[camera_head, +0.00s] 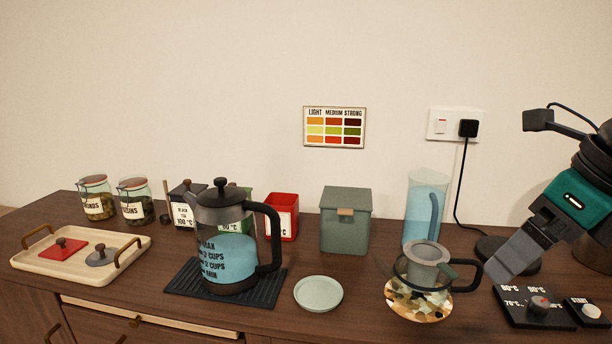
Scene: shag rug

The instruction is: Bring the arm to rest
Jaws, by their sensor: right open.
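My right gripper (505,263) comes in from the right, its grey fingers pointing down and left. It is open, though the gap between the fingers is hard to see from this angle. Its tips are close to the handle of a glass teapot (402,272) with a mesh infuser (428,252); I cannot tell if they touch. Nothing shows held in the gripper. My left gripper is not in view.
A French press (229,262) with blue liquid stands on a black mat (187,281). A pale saucer (318,293), a green box (345,222), a blue-filled pitcher (421,212) and a control panel (512,312) are around. A tray (60,267) lies far left.

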